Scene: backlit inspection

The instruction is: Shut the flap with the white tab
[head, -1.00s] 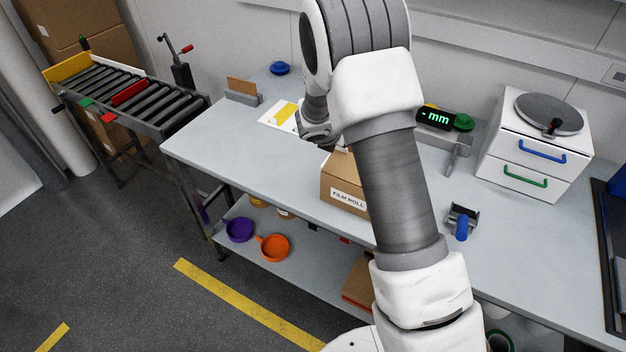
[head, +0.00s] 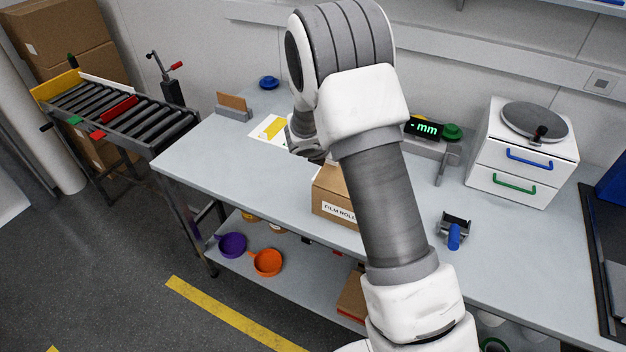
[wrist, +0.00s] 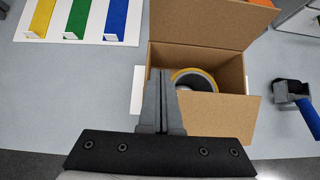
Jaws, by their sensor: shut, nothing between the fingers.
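An open cardboard box (head: 330,186) with a "FILM ROLL" label stands on the bench, partly hidden by my arm. In the wrist view the box (wrist: 232,72) shows a far flap (wrist: 205,22) folded up and back and a near flap (wrist: 215,115) spread outward. A white tab (wrist: 137,90) shows at the box's left edge; my fingers partly hide that side, so I cannot tell which flap it belongs to. A yellow-rimmed roll (wrist: 196,80) lies inside. My gripper (wrist: 160,72) is shut and empty, over the box's left side; I cannot tell whether it touches.
A blue-handled tool (head: 454,232) lies right of the box. A sheet with coloured strips (wrist: 85,18) lies to the left. A gauge with a green display (head: 425,127) and a white drawer unit (head: 525,155) stand behind right.

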